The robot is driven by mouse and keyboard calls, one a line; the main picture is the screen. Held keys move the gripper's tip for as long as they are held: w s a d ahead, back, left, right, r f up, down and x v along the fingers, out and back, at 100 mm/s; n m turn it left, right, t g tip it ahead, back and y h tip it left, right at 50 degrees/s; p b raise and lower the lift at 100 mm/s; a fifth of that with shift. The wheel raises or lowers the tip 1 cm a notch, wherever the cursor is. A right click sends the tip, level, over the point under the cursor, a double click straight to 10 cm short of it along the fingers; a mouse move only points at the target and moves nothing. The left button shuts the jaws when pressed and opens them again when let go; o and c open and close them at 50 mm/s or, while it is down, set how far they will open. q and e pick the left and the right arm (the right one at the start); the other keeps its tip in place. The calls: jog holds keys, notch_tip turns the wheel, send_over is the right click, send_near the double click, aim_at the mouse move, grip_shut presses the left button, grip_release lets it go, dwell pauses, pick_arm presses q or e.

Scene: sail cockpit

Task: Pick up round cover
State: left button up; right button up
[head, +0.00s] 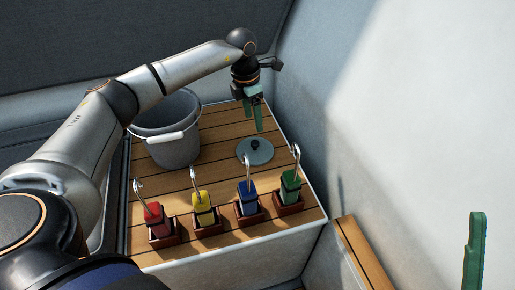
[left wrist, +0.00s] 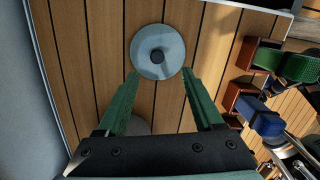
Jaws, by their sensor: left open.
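The round cover (head: 262,153) is a flat grey disc with a small dark knob in its middle. It lies on the slatted wooden top, behind the blue and green blocks. It also shows in the left wrist view (left wrist: 146,60), just beyond and between the fingertips. My left gripper (head: 256,117) is open and empty, with green fingers pointing down, above and behind the cover. In the left wrist view its fingers (left wrist: 160,75) are spread apart. Part of my right gripper (head: 474,250), a green finger, shows at the right edge; its other finger is out of view.
A grey bucket (head: 176,152) with a white-gripped handle stands left of the cover. Along the front stand red (head: 157,220), yellow (head: 203,209), blue (head: 248,199) and green (head: 290,186) blocks with metal hooks, in brown holders. A pale wall (head: 400,110) rises close on the right.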

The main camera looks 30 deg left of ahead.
pick_arm(q)
jog(key=b, duration=0.1)
send_over(255, 142)
jog(key=f, duration=0.4)
jog(key=shift+s+d+f, duration=0.2)
jog(key=shift+s+f, duration=0.1)
jog(key=shift+s, duration=0.05)
jog(key=f, duration=0.1)
jog(key=f+b, duration=0.1)
jog(key=f, duration=0.1)
jog(key=f+b, duration=0.1)
jog(key=f, duration=0.1)
jog(key=shift+w+a+f, duration=0.15)
jog(key=shift+w+a, duration=0.1)
pick_arm(e)
notch_tip(255, 142, down, 4)
jog(key=shift+w+a+r+m, duration=0.1)
jog(key=shift+m, duration=0.4)
pick_arm(q)
grip_shut()
